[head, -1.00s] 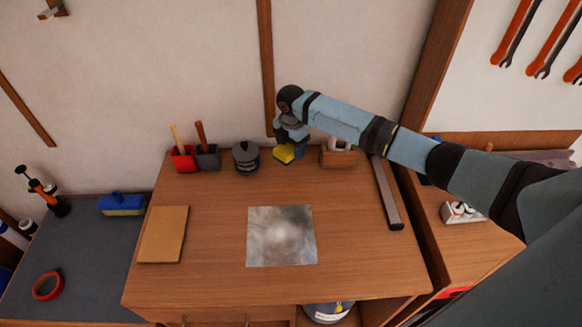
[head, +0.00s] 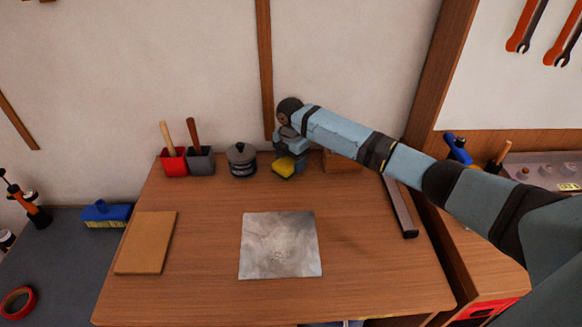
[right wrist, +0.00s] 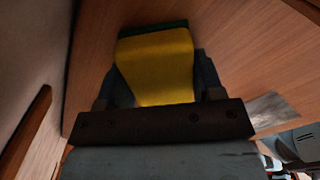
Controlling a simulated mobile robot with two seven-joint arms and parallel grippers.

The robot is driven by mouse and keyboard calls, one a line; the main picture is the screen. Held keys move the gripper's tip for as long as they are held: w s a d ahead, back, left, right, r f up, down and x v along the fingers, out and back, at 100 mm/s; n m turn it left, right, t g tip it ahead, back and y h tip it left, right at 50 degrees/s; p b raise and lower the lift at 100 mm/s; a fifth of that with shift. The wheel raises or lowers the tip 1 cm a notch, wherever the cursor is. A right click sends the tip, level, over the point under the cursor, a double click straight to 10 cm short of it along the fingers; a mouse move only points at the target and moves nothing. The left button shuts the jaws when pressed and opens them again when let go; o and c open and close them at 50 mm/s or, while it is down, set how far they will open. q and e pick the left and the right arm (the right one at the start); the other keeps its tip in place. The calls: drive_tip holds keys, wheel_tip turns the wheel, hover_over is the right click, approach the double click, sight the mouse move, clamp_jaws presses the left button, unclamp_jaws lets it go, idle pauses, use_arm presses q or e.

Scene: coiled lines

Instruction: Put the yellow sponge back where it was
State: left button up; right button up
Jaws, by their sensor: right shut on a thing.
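The yellow sponge (head: 284,167) is at the back of the wooden table (head: 200,290), between the dark lidded pot and a wooden block. My right gripper (head: 291,158) is shut on it from above. In the right wrist view the sponge (right wrist: 157,65) fills the space between the two fingers (right wrist: 158,90), with a dark green layer at its far edge. I cannot tell whether the sponge touches the tabletop. My left gripper is not in view.
A dark lidded pot (head: 242,160) stands just left of the sponge. Red (head: 173,161) and grey (head: 200,161) holders stand further left. A wooden block (head: 340,162) is partly hidden behind my right arm. A grey sheet (head: 281,245) and brown board (head: 147,243) lie in front. A dark bar (head: 399,208) lies right.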

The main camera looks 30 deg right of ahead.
drive_tip(key=shift+r, duration=0.15)
drive_tip(key=shift+f, duration=0.2)
drive_tip(key=o, duration=0.9)
drive_tip(key=shift+c, duration=0.2)
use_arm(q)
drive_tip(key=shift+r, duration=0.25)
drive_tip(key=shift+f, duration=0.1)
use_arm(e)
drive_tip(key=shift+r, duration=0.1)
use_arm(q)
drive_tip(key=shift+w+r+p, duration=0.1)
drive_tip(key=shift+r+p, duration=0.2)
drive_tip(key=shift+p, duration=0.05)
use_arm(e)
wheel_tip(320, 180, up, 12)
drive_tip(key=shift+r, duration=0.1)
